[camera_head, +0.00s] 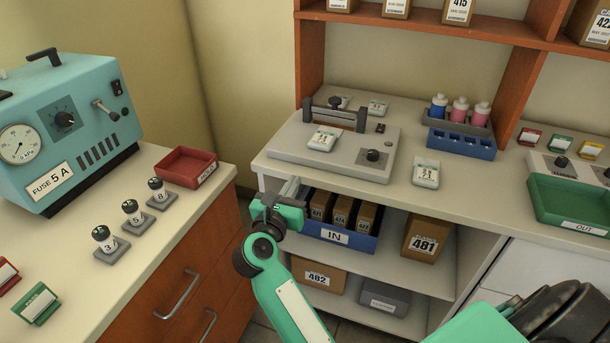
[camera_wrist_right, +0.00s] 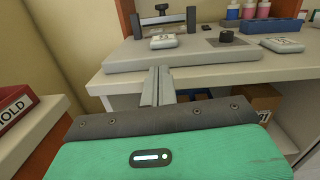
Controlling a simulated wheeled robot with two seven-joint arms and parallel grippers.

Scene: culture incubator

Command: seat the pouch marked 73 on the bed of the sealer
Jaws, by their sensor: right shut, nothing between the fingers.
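The sealer (camera_head: 345,150) is a pale grey flat machine with a dark bar across its back and a black knob; it also shows in the wrist view (camera_wrist_right: 190,76). A small white pouch (camera_head: 324,138) lies on the sealer in front of the bar. Another white pouch (camera_head: 426,173) lies on the counter right of the sealer. I cannot read the pouch numbers surely. My right gripper (camera_head: 291,187) is shut and empty, at the sealer's front left edge; its fingers (camera_wrist_right: 157,86) point at the sealer. My left gripper is out of view.
A green OUT tray (camera_head: 570,200) is at right. Below are a blue IN bin (camera_head: 335,237) and cartons. A teal fuse machine (camera_head: 70,125) and red tray (camera_head: 186,167) stand left.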

